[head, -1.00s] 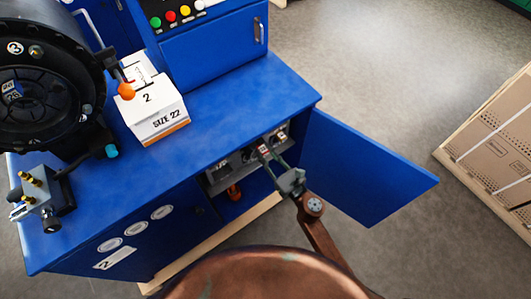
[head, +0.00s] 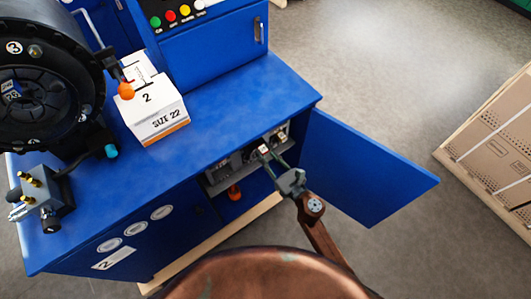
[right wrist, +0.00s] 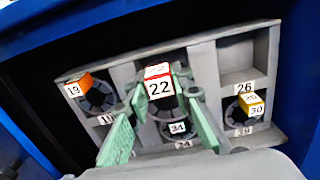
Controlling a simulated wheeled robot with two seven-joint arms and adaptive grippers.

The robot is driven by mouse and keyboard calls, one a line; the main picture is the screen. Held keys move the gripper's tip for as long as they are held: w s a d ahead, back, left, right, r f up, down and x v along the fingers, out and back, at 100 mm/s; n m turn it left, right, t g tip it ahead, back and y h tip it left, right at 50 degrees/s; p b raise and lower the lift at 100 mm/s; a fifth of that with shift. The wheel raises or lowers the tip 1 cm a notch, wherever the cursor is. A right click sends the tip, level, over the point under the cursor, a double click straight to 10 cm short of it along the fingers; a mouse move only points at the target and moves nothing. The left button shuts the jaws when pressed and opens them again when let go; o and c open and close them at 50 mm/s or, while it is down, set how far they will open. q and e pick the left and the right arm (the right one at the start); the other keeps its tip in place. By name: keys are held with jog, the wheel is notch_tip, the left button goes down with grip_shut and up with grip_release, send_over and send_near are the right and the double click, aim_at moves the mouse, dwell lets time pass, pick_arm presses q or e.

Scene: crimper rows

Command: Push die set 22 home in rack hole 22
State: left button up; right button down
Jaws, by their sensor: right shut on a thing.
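In the head view, the right gripper (head: 268,160) reaches into the open cabinet. The die set hides hole 22, so I cannot tell how deep it sits. My left gripper is not in view.
The open blue door (head: 365,170) stands right of my arm. A white SIZE 22 box (head: 158,115) stands on the bench.

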aim_at(259, 145)
jog(key=shift+r, duration=0.3)
jog(key=shift+w+a, duration=0.1)
jog(key=shift+w+a, duration=0.4)
jog(key=shift+w, duration=0.15)
jog(key=shift+b+x, duration=0.55)
jog(key=shift+x, duration=1.95)
dwell(0.4)
